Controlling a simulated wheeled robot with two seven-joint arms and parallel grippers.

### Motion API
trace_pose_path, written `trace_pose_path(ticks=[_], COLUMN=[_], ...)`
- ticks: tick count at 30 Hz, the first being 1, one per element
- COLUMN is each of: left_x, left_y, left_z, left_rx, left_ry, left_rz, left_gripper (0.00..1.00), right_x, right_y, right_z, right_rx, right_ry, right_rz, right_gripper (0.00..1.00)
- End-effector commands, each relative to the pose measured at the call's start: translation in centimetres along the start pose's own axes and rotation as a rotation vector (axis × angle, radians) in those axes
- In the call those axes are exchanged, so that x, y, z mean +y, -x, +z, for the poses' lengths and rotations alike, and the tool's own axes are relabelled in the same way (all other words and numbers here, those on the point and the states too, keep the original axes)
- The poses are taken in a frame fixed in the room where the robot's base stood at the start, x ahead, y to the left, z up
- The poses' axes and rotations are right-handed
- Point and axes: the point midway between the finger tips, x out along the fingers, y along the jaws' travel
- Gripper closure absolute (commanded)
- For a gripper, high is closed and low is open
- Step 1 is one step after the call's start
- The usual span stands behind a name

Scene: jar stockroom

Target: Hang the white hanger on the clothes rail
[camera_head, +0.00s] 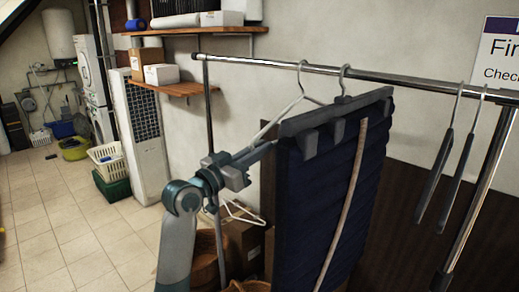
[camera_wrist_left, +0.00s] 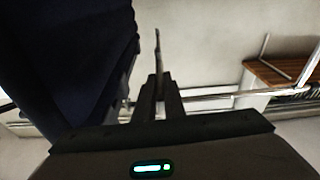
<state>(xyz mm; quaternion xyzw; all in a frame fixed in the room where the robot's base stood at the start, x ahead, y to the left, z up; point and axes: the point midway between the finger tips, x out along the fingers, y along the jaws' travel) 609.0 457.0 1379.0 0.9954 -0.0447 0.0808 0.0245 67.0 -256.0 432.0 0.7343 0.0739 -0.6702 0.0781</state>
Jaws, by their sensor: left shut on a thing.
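The white hanger (camera_head: 285,112) is at the clothes rail (camera_head: 400,77), left of the dark blue quilted garment (camera_head: 335,190). Its hook meets the rail in the picture; I cannot tell for sure whether the rail bears it. One shoulder slopes down left to my left gripper (camera_head: 268,148), which is shut on it; the other shoulder is partly hidden by the garment. In the left wrist view, the shut fingers (camera_wrist_left: 160,92) have a thin piece of the hanger (camera_wrist_left: 157,52) standing up beyond them. My right gripper is not in view.
The garment hangs on a grey clamp hanger (camera_head: 335,112) close beside my gripper. Two dark hangers (camera_head: 450,150) hang at the right. A second white hanger shape (camera_head: 240,212) shows low by cardboard boxes (camera_head: 248,245). Wall shelves (camera_head: 180,89) stand left; the rail's left end is bare.

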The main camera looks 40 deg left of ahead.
Motion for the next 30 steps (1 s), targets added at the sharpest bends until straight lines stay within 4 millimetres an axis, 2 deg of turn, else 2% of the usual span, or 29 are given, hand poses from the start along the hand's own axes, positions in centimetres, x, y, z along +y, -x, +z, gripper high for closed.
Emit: trace_pose_path(ticks=[8, 9, 11, 23, 30], left_x=[0.0, 0.0, 0.0, 0.0, -0.1], left_y=[0.0, 0.0, 0.0, 0.2, 2.2], left_z=[0.0, 0.0, 0.0, 0.1, 0.3], left_rx=[0.001, 0.001, 0.000, 0.000, 0.000], left_ry=[0.000, 0.000, 0.000, -0.001, -0.003], left_rz=[0.000, 0.000, 0.000, 0.000, -0.001], left_gripper=[1.00, 0.83, 0.69, 0.69, 0.69], right_x=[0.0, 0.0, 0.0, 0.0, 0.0], right_y=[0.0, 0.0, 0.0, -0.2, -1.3], right_z=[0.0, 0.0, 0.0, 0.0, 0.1], right_rx=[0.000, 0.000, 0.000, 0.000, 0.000], right_ry=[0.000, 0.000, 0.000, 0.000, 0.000], right_rz=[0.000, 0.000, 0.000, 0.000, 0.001], right_gripper=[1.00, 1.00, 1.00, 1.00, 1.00])
